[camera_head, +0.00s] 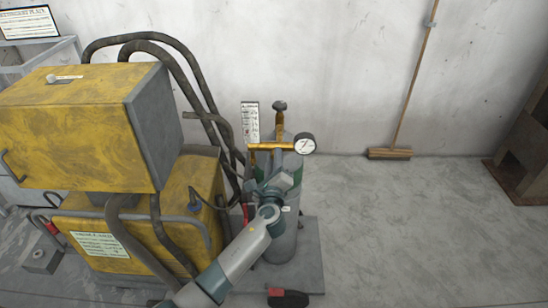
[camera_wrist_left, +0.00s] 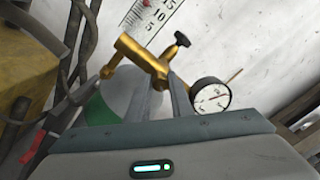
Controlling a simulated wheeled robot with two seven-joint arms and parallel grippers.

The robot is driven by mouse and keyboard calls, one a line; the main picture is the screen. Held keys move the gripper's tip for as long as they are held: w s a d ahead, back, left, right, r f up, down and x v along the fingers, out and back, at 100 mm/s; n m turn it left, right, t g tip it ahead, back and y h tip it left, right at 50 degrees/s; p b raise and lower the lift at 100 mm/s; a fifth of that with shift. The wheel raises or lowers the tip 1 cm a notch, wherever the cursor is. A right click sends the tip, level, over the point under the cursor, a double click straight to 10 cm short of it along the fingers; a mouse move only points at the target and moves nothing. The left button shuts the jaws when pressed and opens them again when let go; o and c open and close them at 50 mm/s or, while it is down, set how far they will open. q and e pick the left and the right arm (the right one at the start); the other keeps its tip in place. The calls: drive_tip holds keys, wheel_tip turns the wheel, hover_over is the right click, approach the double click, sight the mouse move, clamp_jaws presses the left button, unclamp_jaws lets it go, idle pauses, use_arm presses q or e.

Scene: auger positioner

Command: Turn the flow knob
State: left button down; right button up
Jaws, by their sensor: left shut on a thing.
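The brass regulator (camera_head: 270,146) sits on top of the gas cylinder (camera_head: 284,240), with a round white gauge (camera_head: 304,143) at its right. It also shows in the left wrist view (camera_wrist_left: 138,52), with the gauge (camera_wrist_left: 210,95) right of the fingers. My left gripper (camera_head: 272,172) is at the front of the regulator, just below the brass body. In the left wrist view its two fingers (camera_wrist_left: 165,90) close on a small brass part at the regulator's front, which seems to be the flow knob (camera_wrist_left: 160,78); the fingers mostly hide it. My right gripper is not in view.
A flow scale plate (camera_head: 250,121) stands behind the regulator, and a dark valve handle (camera_head: 280,106) rises above it. A yellow machine (camera_head: 85,130) with thick hoses is close on the left.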

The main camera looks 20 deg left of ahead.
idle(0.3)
use_arm(q)
drive_tip(key=c, duration=1.6)
unclamp_jaws()
drive_tip(key=shift+o, duration=0.2)
drive_tip(key=shift+s+f, duration=0.1)
drive_tip(key=b+v, duration=0.4)
drive_tip(key=v, duration=1.3)
drive_tip(key=shift+d, duration=0.1)
